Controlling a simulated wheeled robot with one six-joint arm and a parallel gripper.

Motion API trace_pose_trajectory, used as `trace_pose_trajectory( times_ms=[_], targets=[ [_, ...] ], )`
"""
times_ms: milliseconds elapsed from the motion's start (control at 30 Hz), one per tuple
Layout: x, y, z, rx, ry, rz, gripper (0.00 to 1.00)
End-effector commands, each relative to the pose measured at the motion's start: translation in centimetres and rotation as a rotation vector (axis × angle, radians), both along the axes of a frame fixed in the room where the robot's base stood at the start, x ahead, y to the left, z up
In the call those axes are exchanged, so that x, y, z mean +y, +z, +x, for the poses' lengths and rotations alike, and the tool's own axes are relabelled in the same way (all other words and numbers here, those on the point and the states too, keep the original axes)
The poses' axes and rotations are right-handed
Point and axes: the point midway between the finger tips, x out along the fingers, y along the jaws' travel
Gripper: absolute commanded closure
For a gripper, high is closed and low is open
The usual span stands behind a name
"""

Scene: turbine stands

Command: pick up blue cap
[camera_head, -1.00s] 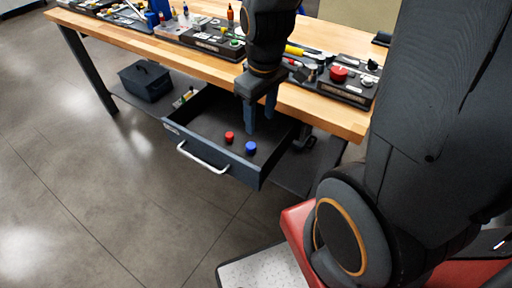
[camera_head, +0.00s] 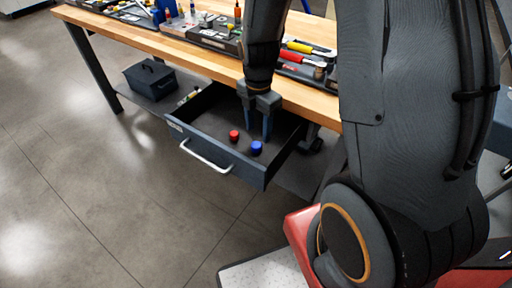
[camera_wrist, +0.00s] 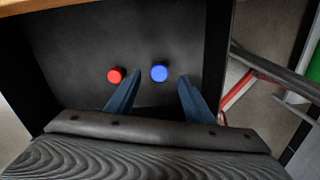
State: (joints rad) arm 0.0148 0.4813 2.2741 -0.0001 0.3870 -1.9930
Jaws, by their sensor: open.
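The blue cap (camera_head: 256,147) stands on the floor of the open drawer (camera_head: 215,160), near its front right corner. It also shows in the wrist view (camera_wrist: 159,73), ahead of and between the two fingers, apart from both. My gripper (camera_head: 255,128) is open and empty, its fingers pointing down into the drawer, behind the blue cap in the head view. The fingers also show in the wrist view (camera_wrist: 155,92). A red cap (camera_head: 234,136) stands just left of the blue cap; in the wrist view the red cap (camera_wrist: 116,75) is near the left fingertip.
The drawer's walls surround the caps closely, with a silver handle (camera_head: 206,158) on its front. The wooden bench (camera_head: 210,55) above carries several tools and trays. A dark toolbox (camera_head: 150,78) sits on the lower shelf. The floor in front is clear.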

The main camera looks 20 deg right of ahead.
Motion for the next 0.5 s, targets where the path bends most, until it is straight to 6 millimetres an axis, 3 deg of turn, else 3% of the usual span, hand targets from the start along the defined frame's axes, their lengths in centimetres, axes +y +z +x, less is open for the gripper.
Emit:
trace_pose_trajectory(
  times_ms=[500],
  targets=[
    [0.7, -4.9, -0.4, 0.003, -0.003, 0.000, 0.52]
  ],
)
